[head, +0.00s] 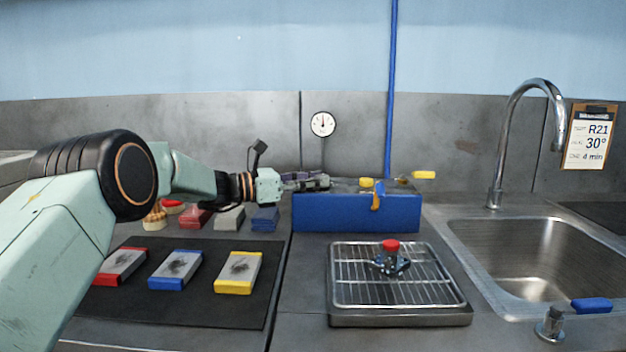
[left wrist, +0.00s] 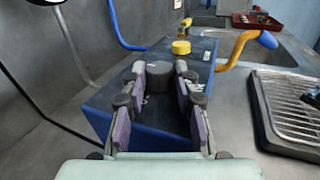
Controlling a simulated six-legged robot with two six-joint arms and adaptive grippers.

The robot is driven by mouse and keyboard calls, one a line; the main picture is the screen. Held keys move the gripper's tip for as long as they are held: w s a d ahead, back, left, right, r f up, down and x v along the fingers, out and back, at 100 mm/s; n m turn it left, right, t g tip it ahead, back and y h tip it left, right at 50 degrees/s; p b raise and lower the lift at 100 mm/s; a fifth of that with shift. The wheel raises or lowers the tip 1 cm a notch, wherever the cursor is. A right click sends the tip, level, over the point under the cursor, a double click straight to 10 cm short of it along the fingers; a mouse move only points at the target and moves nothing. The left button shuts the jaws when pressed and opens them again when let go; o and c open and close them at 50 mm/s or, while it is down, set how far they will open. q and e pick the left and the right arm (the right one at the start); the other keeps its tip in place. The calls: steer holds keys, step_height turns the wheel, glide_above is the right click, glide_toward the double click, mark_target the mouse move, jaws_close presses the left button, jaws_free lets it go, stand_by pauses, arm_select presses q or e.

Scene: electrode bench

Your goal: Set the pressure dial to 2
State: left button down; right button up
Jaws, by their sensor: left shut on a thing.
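A blue box (head: 355,213) stands at the back of the bench, and its top shows in the left wrist view (left wrist: 122,92). A dark round knob (left wrist: 160,76), which looks like the pressure dial, sits on the box top. My left gripper (head: 322,182) reaches over the box from the left. In the left wrist view its fingers (left wrist: 163,70) are shut on the dark knob, one on each side. The knob's markings cannot be read. A round white gauge (head: 322,123) hangs on the back wall; its needle points roughly upward, its numbers too small to read. My right gripper is not in view.
A yellow knob (head: 366,183) and an orange-yellow lever (head: 377,200) are close right of my gripper on the box. A wire rack tray (head: 350,290) stands in front, with a red-topped fitting (head: 391,246). A sink (head: 530,255) lies right; colour-ended blocks (head: 175,268) lie left.

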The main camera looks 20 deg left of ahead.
arm_select(q)
steer(key=c, duration=1)
jaws_free()
steer(key=v, duration=1.2)
steer(key=shift+r, duration=0.1)
